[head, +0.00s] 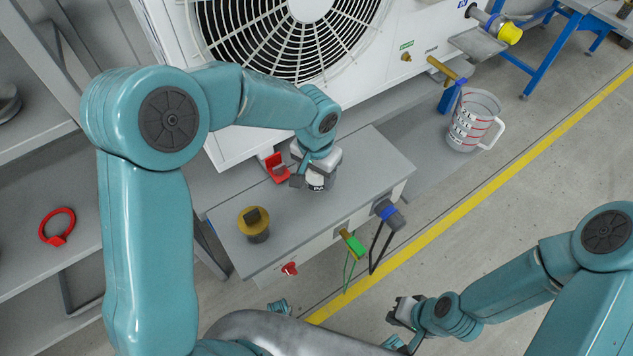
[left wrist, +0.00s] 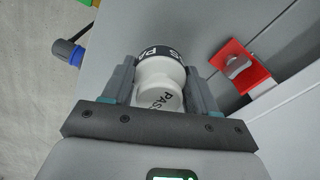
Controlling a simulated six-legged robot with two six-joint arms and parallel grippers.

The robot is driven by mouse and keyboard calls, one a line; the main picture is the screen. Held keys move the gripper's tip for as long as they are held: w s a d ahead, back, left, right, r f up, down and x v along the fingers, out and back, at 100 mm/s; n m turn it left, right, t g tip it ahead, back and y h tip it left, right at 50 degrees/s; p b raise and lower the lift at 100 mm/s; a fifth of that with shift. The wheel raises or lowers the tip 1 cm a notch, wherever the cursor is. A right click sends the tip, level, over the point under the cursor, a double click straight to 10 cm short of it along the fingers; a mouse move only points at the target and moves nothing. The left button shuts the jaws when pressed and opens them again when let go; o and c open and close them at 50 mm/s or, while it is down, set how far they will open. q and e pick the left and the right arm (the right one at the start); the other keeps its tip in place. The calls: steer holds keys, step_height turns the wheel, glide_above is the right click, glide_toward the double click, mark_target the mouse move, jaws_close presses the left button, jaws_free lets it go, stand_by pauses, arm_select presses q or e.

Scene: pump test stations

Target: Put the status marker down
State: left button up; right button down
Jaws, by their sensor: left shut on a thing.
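The status marker (left wrist: 160,75) is a white round piece with a dark band and lettering that looks like "PASS". In the left wrist view it sits between the two fingers of my left gripper (left wrist: 160,88), which is shut on it. In the head view my left gripper (head: 312,180) is over the grey bench top (head: 375,170), near its back edge, and mostly covers the marker (head: 316,181). I cannot tell whether the marker touches the bench top. My right gripper (head: 402,312) is at the lower right, away from the bench; its finger gap is unclear.
On the bench stand a black-and-yellow knob piece (head: 254,224) and a red bracket (head: 277,167). Fittings on the front include a green-handled valve (head: 354,245) and a grey-blue connector (head: 390,214). A measuring jug (head: 470,122) stands at the right. The right part of the bench top is clear.

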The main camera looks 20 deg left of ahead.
mark_target(317, 183)
arm_select(q)
step_height(317, 183, down, 4)
steer(key=shift+r+b, duration=0.1)
steer(key=shift+b, duration=0.2)
steer(key=shift+r, duration=0.15)
steer(key=o, duration=0.7)
steer(key=shift+f, duration=0.25)
steer(key=o, duration=0.5)
steer(key=shift+r, duration=0.1)
